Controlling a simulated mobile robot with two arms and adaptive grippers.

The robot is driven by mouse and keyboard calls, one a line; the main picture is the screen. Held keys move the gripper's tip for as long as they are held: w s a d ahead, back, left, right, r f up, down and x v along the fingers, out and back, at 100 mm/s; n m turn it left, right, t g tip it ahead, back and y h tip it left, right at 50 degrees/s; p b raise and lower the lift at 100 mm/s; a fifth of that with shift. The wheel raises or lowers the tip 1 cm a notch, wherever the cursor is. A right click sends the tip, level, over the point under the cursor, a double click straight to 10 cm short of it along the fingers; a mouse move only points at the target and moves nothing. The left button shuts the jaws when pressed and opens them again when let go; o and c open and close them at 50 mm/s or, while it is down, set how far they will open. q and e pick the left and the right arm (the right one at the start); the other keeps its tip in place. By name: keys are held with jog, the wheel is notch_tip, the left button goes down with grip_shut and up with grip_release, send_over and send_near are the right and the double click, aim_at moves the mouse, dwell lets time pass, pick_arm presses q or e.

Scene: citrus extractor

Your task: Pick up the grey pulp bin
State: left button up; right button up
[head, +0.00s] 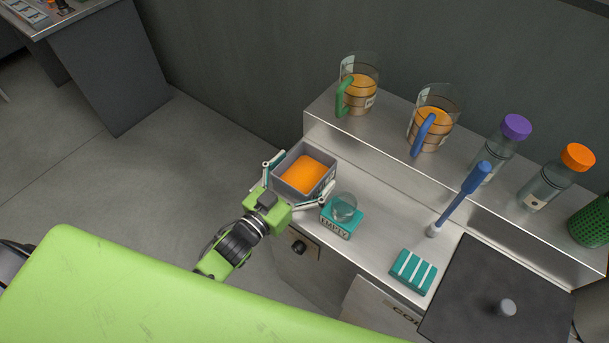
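The grey pulp bin (291,186) is a square box with orange pulp inside. It sits at the left end of the metal counter in the head view. My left gripper (297,178) reaches it from the front, with one finger along its left side and the other at its right side. The fingers are spread about the bin's width. I cannot tell whether they press on its walls. The bin looks upright and appears to rest on the counter. My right gripper is not in view.
Right of the bin is a teal block marked EMPTY (341,224) with a small glass (343,206) on it. Jugs (358,90) and bottles (548,185) stand on the raised shelf.

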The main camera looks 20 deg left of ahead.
aim_at(305, 181)
pick_arm(q)
jog(key=c, duration=1.2)
jog(key=shift+r, duration=0.1)
jog(key=shift+c, duration=0.2)
notch_tip(305, 181, up, 10)
jog(key=shift+c, duration=0.2)
